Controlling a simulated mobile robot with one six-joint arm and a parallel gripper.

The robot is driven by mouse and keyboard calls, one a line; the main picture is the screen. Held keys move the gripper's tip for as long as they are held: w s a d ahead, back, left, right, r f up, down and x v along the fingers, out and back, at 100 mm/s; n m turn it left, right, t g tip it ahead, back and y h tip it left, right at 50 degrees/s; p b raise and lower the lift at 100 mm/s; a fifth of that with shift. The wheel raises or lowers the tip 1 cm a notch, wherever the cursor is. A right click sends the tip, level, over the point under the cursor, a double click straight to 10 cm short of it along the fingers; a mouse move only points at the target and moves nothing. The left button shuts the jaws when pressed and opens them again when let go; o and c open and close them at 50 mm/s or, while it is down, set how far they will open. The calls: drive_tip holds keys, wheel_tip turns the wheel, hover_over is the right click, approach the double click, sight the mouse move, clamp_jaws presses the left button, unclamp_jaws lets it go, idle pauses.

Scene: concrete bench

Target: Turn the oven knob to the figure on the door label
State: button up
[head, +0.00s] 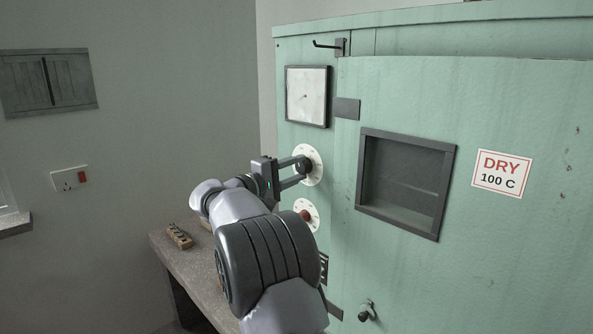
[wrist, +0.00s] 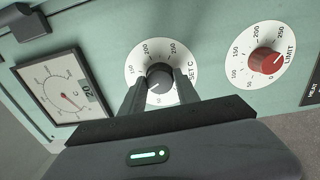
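The door label (head: 501,173) reads "DRY 100 C" on the green oven door in the head view. The black oven knob (wrist: 159,80) sits on a white numbered dial marked "SET C" (wrist: 133,60) in the wrist view. In the head view the dial (head: 316,165) is partly behind my gripper. My gripper (wrist: 160,88) has one finger on each side of the knob, with a small gap seeming to show at both sides. The fingers stand apart, open around it. I cannot tell which figure the knob points at.
A red knob marked "LIMIT" (wrist: 265,61) is beside the black one, below it in the head view (head: 306,215). A square gauge (head: 307,97) is above. A door handle (head: 367,310), a hook (head: 328,45) and a bench (head: 190,262) are nearby.

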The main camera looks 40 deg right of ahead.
drive_tip(key=o, duration=0.3)
drive_tip(key=shift+o, duration=0.2)
drive_tip(key=shift+a, duration=0.1)
drive_tip(key=s+a+p, duration=0.1)
drive_tip(key=a+p, duration=0.2)
drive_tip(key=a, duration=1.4)
drive_tip(key=shift+f, duration=0.45)
drive_tip(key=shift+s+a, duration=0.1)
